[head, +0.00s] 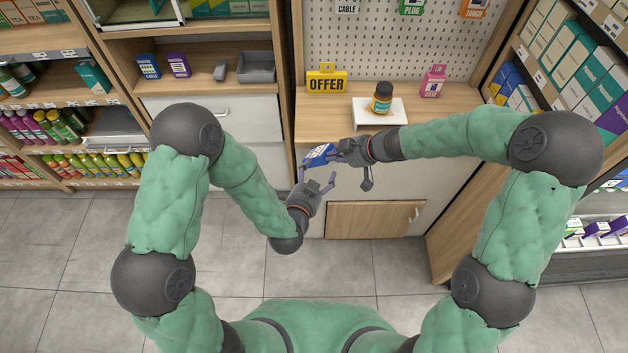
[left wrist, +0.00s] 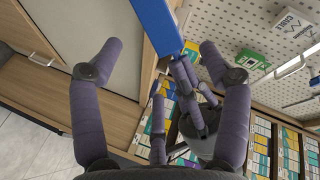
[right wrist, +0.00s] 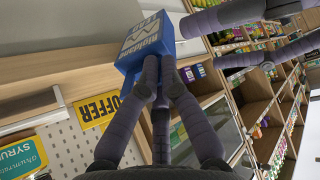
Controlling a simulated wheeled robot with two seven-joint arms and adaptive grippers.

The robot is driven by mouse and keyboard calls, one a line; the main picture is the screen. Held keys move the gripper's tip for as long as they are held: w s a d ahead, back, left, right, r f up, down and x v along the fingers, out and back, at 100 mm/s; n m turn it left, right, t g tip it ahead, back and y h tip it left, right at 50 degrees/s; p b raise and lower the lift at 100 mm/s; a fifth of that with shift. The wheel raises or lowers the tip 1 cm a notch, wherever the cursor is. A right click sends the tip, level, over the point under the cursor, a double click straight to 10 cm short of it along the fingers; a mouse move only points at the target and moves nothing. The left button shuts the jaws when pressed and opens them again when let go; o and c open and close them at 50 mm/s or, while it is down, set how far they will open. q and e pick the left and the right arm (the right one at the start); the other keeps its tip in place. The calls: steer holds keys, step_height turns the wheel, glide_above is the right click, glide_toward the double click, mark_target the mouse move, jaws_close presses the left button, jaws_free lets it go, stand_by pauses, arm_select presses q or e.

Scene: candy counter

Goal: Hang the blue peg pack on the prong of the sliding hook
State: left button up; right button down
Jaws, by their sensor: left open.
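The blue peg pack (head: 319,154) is in front of the counter edge, at the fingertips of my right gripper (head: 336,154). In the right wrist view the pack (right wrist: 146,45) shows white print, and the right fingers (right wrist: 155,85) are closed on its near end. My left gripper (head: 318,179) is open just below the pack. In the left wrist view the pack (left wrist: 158,25) stands beyond and between the spread left fingers (left wrist: 158,58); they look apart from it. I cannot make out the sliding hook; a prong shows by the cable card (left wrist: 287,30).
A pegboard (head: 390,50) with plug (head: 412,6) and torch signs rises behind the counter. Stocked shelves flank both sides.

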mark_target(318, 155)
arm_select(q)
steer(key=x, duration=0.9)
steer(key=shift+w, duration=0.2)
steer(key=c, duration=1.3)
arm_select(e)
steer(key=c, duration=1.4)
jaws_free()
arm_select(q)
steer(key=shift+r, duration=0.1)
arm_select(e)
steer(key=shift+o, duration=0.2)
